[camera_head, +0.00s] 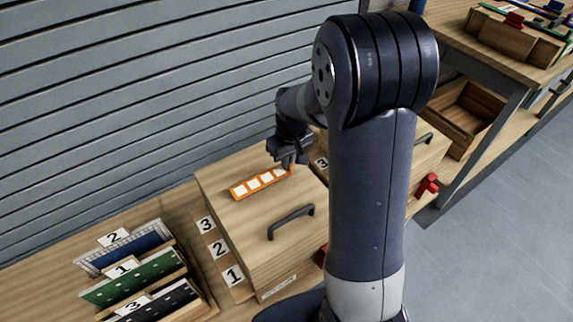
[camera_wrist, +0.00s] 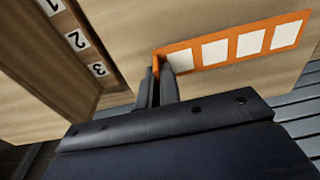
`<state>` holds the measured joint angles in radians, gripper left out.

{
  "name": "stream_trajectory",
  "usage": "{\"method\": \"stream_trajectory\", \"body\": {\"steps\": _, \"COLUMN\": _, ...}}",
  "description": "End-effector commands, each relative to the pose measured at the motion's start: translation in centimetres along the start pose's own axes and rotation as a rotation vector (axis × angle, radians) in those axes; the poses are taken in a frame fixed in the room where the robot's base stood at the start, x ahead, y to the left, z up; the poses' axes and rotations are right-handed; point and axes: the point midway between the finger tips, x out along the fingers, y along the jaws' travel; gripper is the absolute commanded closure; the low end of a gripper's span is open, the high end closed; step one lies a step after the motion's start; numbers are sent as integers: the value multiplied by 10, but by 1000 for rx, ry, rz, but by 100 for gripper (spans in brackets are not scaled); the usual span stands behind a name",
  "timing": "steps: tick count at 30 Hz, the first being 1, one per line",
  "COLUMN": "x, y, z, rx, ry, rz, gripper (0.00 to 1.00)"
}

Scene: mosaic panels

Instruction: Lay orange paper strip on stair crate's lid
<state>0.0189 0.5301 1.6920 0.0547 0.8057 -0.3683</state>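The orange paper strip (camera_head: 260,182), with several white squares, is over the wooden lid (camera_head: 237,214) of the crate with the dark handle. It looks flat on the lid or just above it; I cannot tell which. My gripper (camera_head: 289,163) is at the strip's right end. In the wrist view my gripper's fingers (camera_wrist: 160,83) are close together around an orange upright tab at the end of the strip (camera_wrist: 235,45). The fingers hide part of that tab.
Number cards 3, 2, 1 (camera_head: 219,249) line the crate's left side. A rack of numbered panels (camera_head: 133,267) stands at left. A second crate with a handle (camera_head: 424,138) is partly behind my arm. A grey slatted wall (camera_head: 130,90) runs behind.

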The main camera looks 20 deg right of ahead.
Motion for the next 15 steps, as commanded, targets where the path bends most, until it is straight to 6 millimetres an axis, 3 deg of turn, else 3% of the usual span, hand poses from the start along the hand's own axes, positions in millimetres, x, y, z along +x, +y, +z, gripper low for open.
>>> {"method": "stream_trajectory", "body": {"steps": 3, "x": 16, "y": 0, "z": 2, "rx": 0, "ry": -3, "rz": -1, "gripper": 100}}
{"method": "stream_trajectory", "body": {"steps": 14, "x": 21, "y": 0, "z": 3, "rx": 0, "ry": -1, "rz": 0, "gripper": 100}}
{"method": "stream_trajectory", "body": {"steps": 15, "x": 21, "y": 0, "z": 2, "rx": 0, "ry": 0, "rz": 0, "gripper": 94}}
